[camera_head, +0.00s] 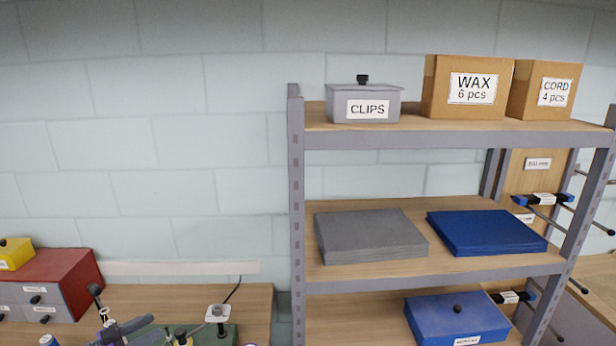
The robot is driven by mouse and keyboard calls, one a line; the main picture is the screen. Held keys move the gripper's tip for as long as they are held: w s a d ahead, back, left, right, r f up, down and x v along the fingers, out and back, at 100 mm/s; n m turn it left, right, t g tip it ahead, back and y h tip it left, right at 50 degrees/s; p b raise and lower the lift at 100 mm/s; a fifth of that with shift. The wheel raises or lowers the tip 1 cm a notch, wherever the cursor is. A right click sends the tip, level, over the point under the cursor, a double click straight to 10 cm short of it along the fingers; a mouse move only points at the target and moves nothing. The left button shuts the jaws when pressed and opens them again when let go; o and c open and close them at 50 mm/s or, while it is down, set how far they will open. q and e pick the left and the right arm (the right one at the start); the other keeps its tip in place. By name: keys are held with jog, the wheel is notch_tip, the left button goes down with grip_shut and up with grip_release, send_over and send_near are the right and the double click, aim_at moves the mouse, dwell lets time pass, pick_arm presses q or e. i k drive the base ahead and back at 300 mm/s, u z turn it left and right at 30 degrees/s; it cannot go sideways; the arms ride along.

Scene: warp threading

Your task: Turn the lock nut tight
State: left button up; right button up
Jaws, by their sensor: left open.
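At the bottom left, a dark grey-blue shape that looks like part of my left gripper (126,328) shows low over the wooden bench (165,296). It is open, and its fingertips are hard to make out against the small parts around it. A green base (228,335) lies to its right, with a pale block with a black knob (217,314) on it. A black round knob on a thin stem (95,290) stands to the left. I cannot pick out the lock nut among these parts. My right gripper is not in view.
A grey shelf rack (297,190) fills the right side. It holds a CLIPS box (364,104), WAX (468,88) and CORD (543,90) cartons, grey (368,236) and blue (486,231) slabs and a blue box (456,318). Red drawers (60,272) stand far left.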

aim_at(218, 310)
jog(key=k, duration=0.9)
